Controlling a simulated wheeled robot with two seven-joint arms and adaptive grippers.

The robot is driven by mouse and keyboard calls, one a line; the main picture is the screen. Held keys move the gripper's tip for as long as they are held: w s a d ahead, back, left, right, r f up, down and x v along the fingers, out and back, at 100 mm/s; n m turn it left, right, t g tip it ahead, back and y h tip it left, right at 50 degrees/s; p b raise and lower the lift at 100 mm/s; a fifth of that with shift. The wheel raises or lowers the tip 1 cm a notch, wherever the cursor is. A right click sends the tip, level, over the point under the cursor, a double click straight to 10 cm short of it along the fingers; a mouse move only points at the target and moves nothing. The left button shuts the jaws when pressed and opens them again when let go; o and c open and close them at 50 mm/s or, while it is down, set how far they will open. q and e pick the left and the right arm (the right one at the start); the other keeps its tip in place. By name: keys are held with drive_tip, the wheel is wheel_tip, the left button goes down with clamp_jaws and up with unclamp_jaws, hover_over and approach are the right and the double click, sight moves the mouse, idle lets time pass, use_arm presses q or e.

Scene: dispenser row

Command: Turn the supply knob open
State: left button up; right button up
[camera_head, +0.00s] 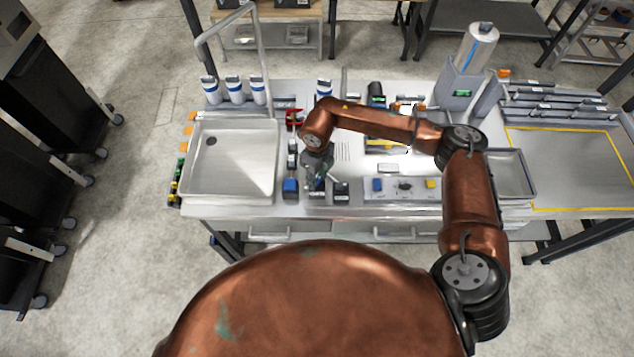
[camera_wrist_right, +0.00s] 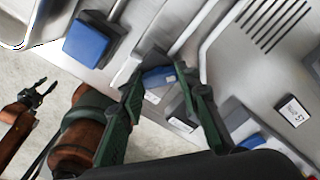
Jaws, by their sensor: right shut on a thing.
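My right gripper (camera_head: 318,168) is at the front edge of the bench, just right of the sink. In the right wrist view its two dark green fingers (camera_wrist_right: 165,85) are closed about a small blue-faced knob (camera_wrist_right: 158,77), which is partly hidden between them. I take this to be the supply knob; its turn angle cannot be read. Another blue block (camera_wrist_right: 86,40) is apart from the fingers, and it shows in the head view (camera_head: 290,186). My left gripper (camera_wrist_right: 40,90) shows in the right wrist view, with its jaws apart and empty, off the bench.
A steel sink tray (camera_head: 230,190) is on the left. A panel with blue and yellow buttons (camera_head: 402,188) is right of my gripper. A yellow-outlined area (camera_head: 570,170) at right is clear.

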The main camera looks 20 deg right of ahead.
sight(317, 180)
drive_tip(key=n+b, duration=0.4)
drive_tip(key=shift+w+f, duration=0.1)
drive_tip(key=shift+f, duration=0.1)
drive_tip(key=shift+r+n+b, duration=0.15)
drive_tip(key=shift+n+b, duration=1.45)
drive_tip(key=shift+n, duration=0.2)
drive_tip(key=shift+a, duration=0.1)
drive_tip(key=o, duration=1.2)
drive_tip(key=shift+c, duration=0.2)
wheel_tip(317, 180, up, 12)
